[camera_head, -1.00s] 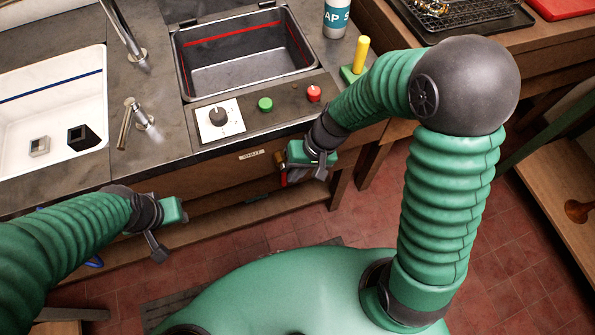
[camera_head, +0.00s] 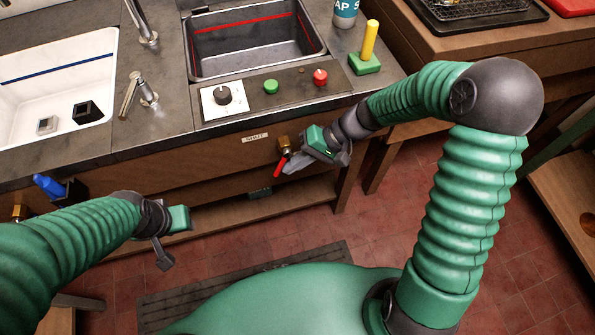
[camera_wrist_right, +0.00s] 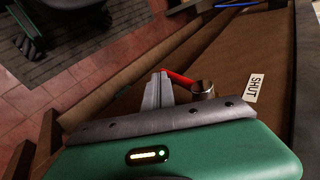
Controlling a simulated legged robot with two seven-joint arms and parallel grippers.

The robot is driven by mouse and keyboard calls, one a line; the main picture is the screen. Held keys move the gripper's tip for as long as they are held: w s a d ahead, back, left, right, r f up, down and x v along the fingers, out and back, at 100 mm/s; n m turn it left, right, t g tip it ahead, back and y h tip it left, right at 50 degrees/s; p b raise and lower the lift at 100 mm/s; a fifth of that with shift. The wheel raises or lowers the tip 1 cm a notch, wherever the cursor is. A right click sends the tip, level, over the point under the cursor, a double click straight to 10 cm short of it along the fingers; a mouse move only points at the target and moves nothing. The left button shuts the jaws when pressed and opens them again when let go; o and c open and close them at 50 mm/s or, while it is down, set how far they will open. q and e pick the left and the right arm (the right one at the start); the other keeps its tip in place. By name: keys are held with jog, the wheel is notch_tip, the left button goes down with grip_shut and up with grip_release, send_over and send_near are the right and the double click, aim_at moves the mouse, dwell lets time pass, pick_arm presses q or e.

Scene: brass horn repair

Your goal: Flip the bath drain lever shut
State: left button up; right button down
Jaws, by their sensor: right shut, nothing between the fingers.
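The drain lever is a red handle (camera_head: 280,167) on a brass fitting (camera_head: 284,143) at the bench front, right of and close to a white SHUT label (camera_head: 255,138). The handle slants down and slightly left in the head view. It also shows in the right wrist view (camera_wrist_right: 178,77), beside its brass fitting (camera_wrist_right: 203,88). My right gripper (camera_head: 295,164) is shut and empty, its fingers (camera_wrist_right: 158,90) right beside the handle; contact is unclear. My left gripper (camera_head: 164,258) is well to the left, in front of the bench; its jaw state is unclear.
A blue handle (camera_head: 48,186) is at the far left of the bench front, close to my left arm. Above are a white basin (camera_head: 60,75), a dark basin (camera_head: 255,60) and a panel with a knob and green and red buttons. Open floor lies right.

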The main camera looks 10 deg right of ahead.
aim_at(278, 171)
jog(key=a+y, duration=0.1)
jog(key=y, duration=0.1)
jog(key=a+y+b, duration=0.1)
jog(key=y, duration=0.2)
jog(key=a+y+b, duration=0.1)
jog(key=a+y, duration=0.1)
jog(key=y, duration=0.1)
jog(key=shift+w+r+m, duration=0.1)
jog(key=shift+r+m, duration=0.15)
jog(key=shift+m, duration=0.05)
jog(key=shift+a+r+y, duration=0.3)
jog(key=shift+a+y, duration=0.05)
jog(key=shift+y, duration=0.65)
jog(key=shift+a+r+y, duration=0.5)
jog(key=shift+r+y, duration=0.2)
jog(key=shift+y, duration=0.4)
jog(key=shift+p, duration=0.3)
